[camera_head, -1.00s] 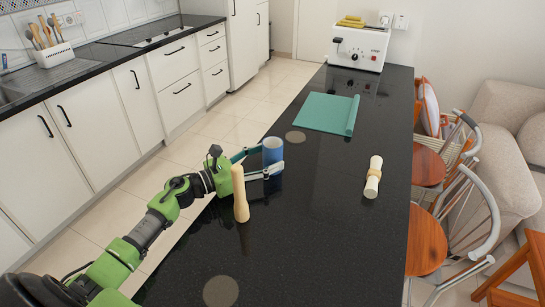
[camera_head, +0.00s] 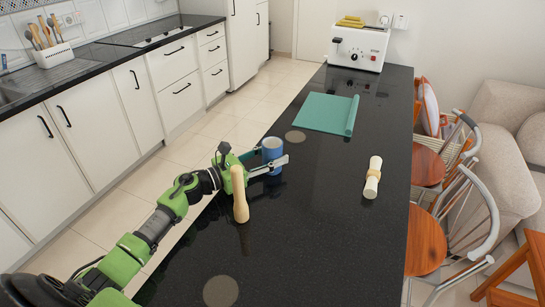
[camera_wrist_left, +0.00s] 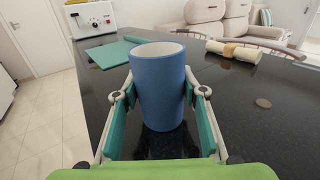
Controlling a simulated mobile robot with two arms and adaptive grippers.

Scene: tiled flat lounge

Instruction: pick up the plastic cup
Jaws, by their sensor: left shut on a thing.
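The blue plastic cup (camera_head: 272,150) stands upright at the left edge of the dark counter in the head view. In the left wrist view the cup (camera_wrist_left: 158,88) is between the two fingers, its open rim up. My left gripper (camera_head: 270,160) has its fingers on either side of the cup and is shut on it. The fingers (camera_wrist_left: 160,105) also show in the left wrist view. I cannot tell whether the cup's base is clear of the counter. My right gripper is not in view.
A wooden pestle-like object (camera_head: 239,195) stands upright close beside my left gripper. A teal mat (camera_head: 322,113), a rolled cream bundle (camera_head: 373,178) and a white toaster (camera_head: 357,47) are on the counter (camera_head: 310,235). The counter's middle is clear. Chairs (camera_head: 428,240) stand at right.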

